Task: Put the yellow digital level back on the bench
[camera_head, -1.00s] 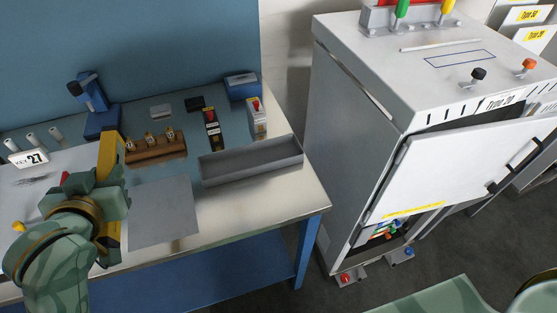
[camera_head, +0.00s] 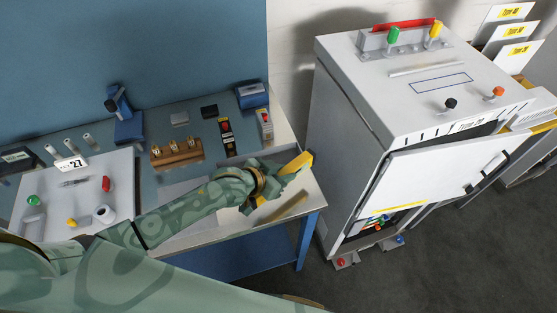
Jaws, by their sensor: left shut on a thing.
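My left gripper (camera_head: 283,178) is shut on the yellow digital level (camera_head: 303,161) and holds it over the right end of the bench (camera_head: 311,196). One yellow end of the level sticks out past the fingers, pointing up and right. The middle of the level is hidden by the gripper. A grey tray lies under and behind the gripper, mostly hidden. I cannot tell whether the level touches the tray or the bench. My right gripper is out of view.
A wooden block with brass pieces (camera_head: 177,153) and a black-and-red tool (camera_head: 227,135) stand behind my arm. A white board (camera_head: 75,190) with small parts lies at left. A grey cabinet (camera_head: 350,130) with a half-open door (camera_head: 440,170) stands right of the bench.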

